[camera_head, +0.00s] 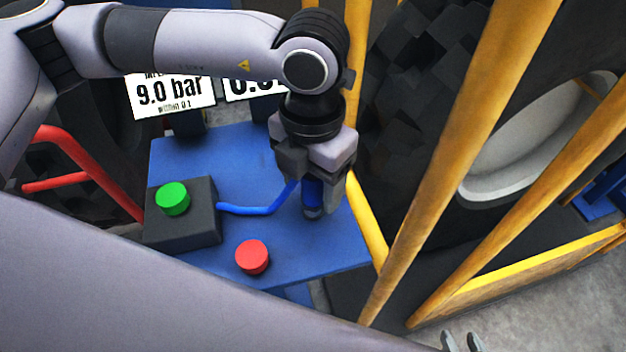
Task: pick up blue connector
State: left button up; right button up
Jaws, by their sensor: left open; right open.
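The blue connector (313,193) stands at the right part of the blue table (235,150), with a blue hose running left from it to a dark box. My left gripper (314,200) is above and around the connector, pointing down, its jaws open. The fingers and gripper body hide much of the connector, so I cannot tell whether they touch it. My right gripper (462,342) shows only its fingertips at the bottom edge, apart and empty, far from the connector.
A dark box with a green button (173,198) and a red button (252,257) are on the table. Signs (172,94) stand behind. Yellow bars (463,150) and a large tyre (425,80) close off the right side. A red rail (90,170) is at left.

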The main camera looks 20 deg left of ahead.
pick_arm(q)
jog(key=shift+f, duration=0.55)
jog(key=c, duration=1)
jog(key=shift+r, duration=0.1)
